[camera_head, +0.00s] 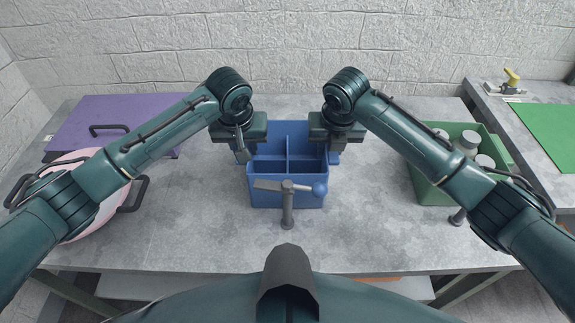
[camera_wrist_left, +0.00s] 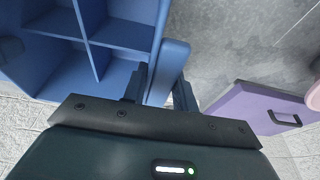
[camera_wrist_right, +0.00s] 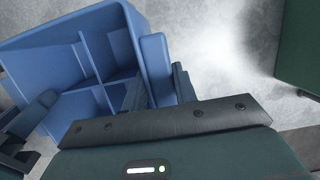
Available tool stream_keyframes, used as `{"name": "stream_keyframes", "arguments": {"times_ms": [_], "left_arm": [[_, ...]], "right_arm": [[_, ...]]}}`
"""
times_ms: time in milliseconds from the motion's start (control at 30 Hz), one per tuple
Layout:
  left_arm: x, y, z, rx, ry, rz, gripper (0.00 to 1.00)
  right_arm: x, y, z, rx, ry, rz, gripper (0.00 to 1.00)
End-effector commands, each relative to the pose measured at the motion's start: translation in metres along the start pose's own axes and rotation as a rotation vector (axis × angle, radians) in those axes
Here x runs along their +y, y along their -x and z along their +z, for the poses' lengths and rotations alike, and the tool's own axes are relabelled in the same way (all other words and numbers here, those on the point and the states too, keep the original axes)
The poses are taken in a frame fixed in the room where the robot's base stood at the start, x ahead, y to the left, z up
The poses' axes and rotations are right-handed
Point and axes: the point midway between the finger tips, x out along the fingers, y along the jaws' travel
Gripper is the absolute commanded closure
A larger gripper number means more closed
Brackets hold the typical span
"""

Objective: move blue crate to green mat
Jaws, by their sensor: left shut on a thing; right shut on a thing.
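The blue crate (camera_head: 262,199) is at the middle of the table, upright, with empty dividered compartments. It also shows in the left wrist view (camera_wrist_left: 118,35) and the right wrist view (camera_wrist_right: 103,41). My left gripper (camera_head: 242,153) is shut on the crate's left side, with its fingers around a blue handle (camera_wrist_left: 172,68). My right gripper (camera_head: 334,153) is shut on the crate's right side, around the other blue handle (camera_wrist_right: 156,65). I cannot tell whether the crate's base touches the table. The green mat (camera_head: 547,128) lies flat and bare on a side table at the right.
A grey post (camera_head: 287,208) with a blue-knobbed bar stands before the crate. A green crate with bottles (camera_head: 432,186) is at right, partly behind my right arm. A purple case (camera_head: 88,112) and a pink lidded thing (camera_head: 108,205) are at left. A yellow-handled fitting (camera_head: 510,78) is behind the mat.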

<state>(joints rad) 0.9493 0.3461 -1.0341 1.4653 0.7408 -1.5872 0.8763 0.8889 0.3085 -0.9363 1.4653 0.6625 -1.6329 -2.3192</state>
Motion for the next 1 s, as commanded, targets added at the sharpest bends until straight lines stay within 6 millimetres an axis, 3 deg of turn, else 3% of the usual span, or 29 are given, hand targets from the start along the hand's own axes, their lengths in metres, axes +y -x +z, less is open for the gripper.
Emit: {"name": "stream_keyframes", "arguments": {"times_ms": [267,633,1000], "left_arm": [[0.000,0.012,-0.004,0.002,0.001,0.000,1.00],[-0.001,0.047,-0.013,0.001,0.001,-0.001,1.00],[-0.001,0.049,-0.014,0.001,0.001,-0.002,1.00]], "right_arm": [[-0.001,0.012,0.004,-0.002,-0.001,-0.001,1.00],[-0.001,0.047,0.013,-0.001,-0.002,-0.002,1.00],[-0.001,0.049,0.014,-0.001,-0.002,-0.002,1.00]]}}
